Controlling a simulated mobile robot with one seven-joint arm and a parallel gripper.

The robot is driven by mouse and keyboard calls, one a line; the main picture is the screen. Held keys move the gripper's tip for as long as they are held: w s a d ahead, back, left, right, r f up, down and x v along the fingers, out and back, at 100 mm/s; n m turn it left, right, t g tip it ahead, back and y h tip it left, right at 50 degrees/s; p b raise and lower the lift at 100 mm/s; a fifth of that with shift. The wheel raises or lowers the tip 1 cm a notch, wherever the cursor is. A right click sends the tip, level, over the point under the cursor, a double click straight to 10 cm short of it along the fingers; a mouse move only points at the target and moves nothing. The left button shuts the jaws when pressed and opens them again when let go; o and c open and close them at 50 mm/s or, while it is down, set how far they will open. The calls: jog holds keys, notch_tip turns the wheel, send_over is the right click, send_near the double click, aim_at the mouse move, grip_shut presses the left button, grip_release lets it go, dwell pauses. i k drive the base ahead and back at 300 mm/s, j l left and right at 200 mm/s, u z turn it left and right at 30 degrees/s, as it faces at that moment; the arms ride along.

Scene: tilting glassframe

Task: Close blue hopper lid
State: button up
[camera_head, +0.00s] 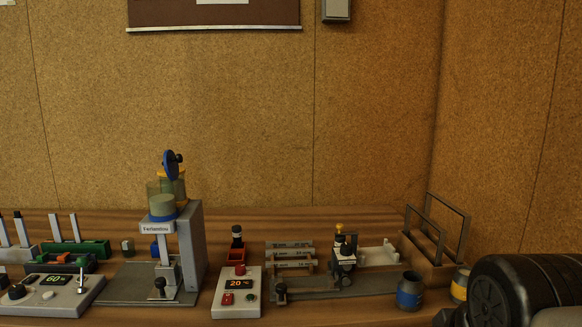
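The blue hopper lid (169,166) stands up on edge, tilted open, with a black knob on its right side. It is at the top of a yellowish, see-through hopper (173,188) on the grey dispensing machine (190,245) left of the middle. A second container with a greenish-grey top (162,207) sits in front of the hopper and partly hides it. Dark parts of my arm show in the lower right corner, far from the lid. My gripper's fingers cannot be seen.
Left of the machine are a control box (55,294) reading 60 and a green rack (75,247). Right are a control box (237,293) reading 20, a fixture with rails (290,263), a blue-banded cup (409,291) and a wire frame rack (440,228). A wall stands close behind.

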aim_at(171, 161)
jog(key=u, duration=1.25)
